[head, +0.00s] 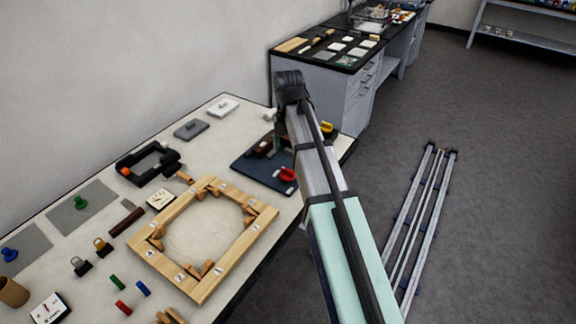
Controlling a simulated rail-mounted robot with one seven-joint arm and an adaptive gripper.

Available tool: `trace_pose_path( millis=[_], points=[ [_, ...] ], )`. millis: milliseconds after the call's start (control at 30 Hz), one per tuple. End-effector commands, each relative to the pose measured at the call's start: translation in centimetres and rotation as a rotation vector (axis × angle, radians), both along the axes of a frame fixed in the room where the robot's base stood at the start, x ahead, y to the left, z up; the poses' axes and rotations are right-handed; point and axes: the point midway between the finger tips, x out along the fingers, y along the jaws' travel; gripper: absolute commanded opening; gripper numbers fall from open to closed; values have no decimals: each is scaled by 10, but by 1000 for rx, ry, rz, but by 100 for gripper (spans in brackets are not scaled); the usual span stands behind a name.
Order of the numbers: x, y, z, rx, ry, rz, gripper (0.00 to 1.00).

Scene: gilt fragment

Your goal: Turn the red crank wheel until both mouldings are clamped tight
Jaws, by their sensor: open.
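The red crank wheel (286,174) sits at the front right of a dark blue base plate (250,172) on the bench, beside the far end of my arm. A dark brown block (263,147) stands on the plate; I cannot tell if it is one of the mouldings. A yellow part (327,127) shows just right of my arm. My arm crosses in front of the plate and hides part of it. I cannot make out my gripper's fingers behind the arm, or how tightly anything is clamped.
A wooden frame (208,286) with several corner blocks lies on the bench (90,214) left of the plate. Rails (420,215) lie on the open floor at right. A black-topped cabinet (330,95) stands behind.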

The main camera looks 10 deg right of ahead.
Motion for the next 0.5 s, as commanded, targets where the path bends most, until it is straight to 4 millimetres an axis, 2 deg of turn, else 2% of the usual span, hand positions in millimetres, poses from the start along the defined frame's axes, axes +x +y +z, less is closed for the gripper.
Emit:
trace_pose_path(
  millis=[300,500],
  points=[
    [-1,0,-52,0,3,0,77],
    [0,0,-73,1,1,0,77]
  ],
)
